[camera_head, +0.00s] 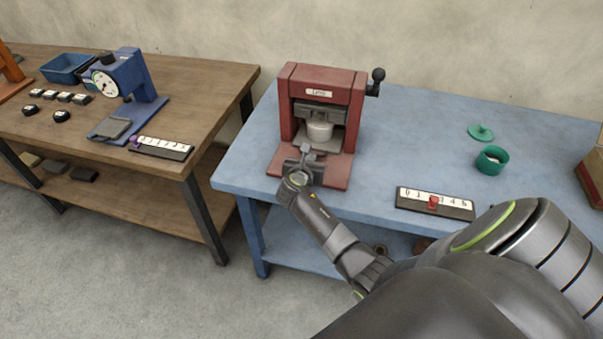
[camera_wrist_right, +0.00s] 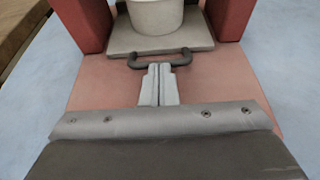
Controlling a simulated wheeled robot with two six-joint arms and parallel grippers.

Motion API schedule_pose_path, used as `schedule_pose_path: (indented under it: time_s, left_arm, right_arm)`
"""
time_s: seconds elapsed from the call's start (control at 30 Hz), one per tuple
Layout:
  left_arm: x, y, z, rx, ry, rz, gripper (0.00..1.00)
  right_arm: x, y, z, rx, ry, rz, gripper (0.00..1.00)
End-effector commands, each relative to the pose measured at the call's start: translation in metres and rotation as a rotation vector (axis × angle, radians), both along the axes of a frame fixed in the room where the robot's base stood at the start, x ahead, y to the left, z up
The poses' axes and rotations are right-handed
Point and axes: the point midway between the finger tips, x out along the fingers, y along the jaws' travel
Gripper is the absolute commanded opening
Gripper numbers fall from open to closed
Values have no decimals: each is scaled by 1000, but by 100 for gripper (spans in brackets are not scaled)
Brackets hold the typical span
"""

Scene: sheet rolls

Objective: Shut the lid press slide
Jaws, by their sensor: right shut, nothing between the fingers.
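The red lid press (camera_head: 324,80) stands on the blue table. Its grey slide (camera_head: 336,139) lies between the two uprights and carries a pale cup (camera_head: 319,127). In the right wrist view the slide (camera_wrist_right: 122,44) has a dark bar handle (camera_wrist_right: 186,60) on its front edge, and the lower part of the cup (camera_wrist_right: 155,16) shows on it. My right gripper (camera_head: 306,152) is over the red base in front of the slide. In the right wrist view its fingers (camera_wrist_right: 159,70) are shut and empty, tips at or close to the handle; contact is unclear. My left gripper is not in view.
A numbered strip with a red marker (camera_head: 434,203) lies at the table's front edge. A green pot (camera_head: 492,160) and a green lid (camera_head: 481,132) are at the right. The press has a black-knobbed lever (camera_head: 377,77). A brown table (camera_head: 221,80) with a blue dial press stands left, across a gap.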

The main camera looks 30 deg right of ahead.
Motion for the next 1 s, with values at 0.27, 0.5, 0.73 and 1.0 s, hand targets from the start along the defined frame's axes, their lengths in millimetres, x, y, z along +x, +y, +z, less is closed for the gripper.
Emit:
schedule_pose_path:
  time_s: [0.27,0.5,0.73,1.0]
  left_arm:
    - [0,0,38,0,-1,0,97]
    - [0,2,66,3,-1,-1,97]
    - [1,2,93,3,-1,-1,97]
    - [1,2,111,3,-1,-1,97]
  right_arm:
    - [-25,29,17,9,6,1,0]
    - [-49,58,31,10,6,-1,0]
    - [-76,89,46,11,7,-1,0]
    - [-100,117,58,10,6,-1,0]
